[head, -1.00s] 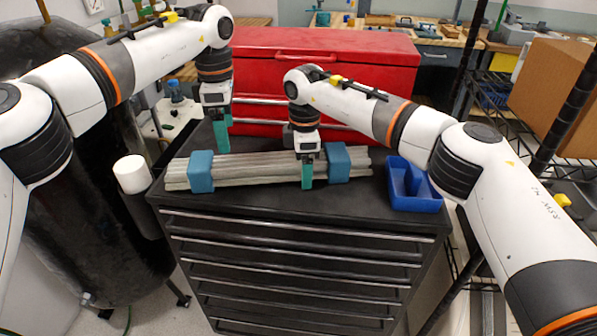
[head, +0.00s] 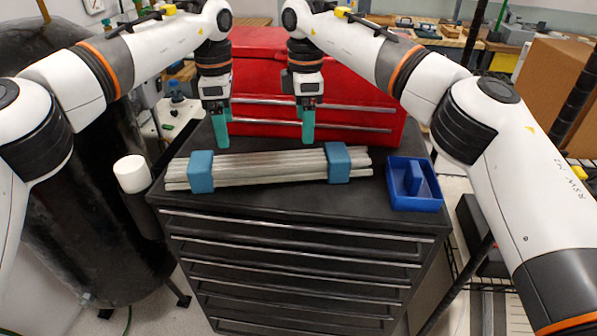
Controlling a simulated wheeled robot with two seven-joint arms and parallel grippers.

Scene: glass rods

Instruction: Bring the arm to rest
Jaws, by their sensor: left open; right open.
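My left gripper (head: 222,130) has teal fingers and hangs pointing down over the cabinet top, behind the left part of the rod bundle. It is open and holds nothing that I can see. My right gripper (head: 307,124) also points down with teal fingers, in front of the red tool chest and above and behind the rods. It is open and empty. The bundle of pale glass rods (head: 262,168) lies across two blue holders, a left one (head: 201,172) and a right one (head: 337,162). Both grippers are apart from the rods.
A blue divided tray (head: 414,203) sits at the right of the black drawer cabinet (head: 300,212). The red tool chest (head: 350,104) stands behind the grippers. A large dark cylinder (head: 75,230) stands at the left, and wire shelving with a cardboard box (head: 555,85) at the right.

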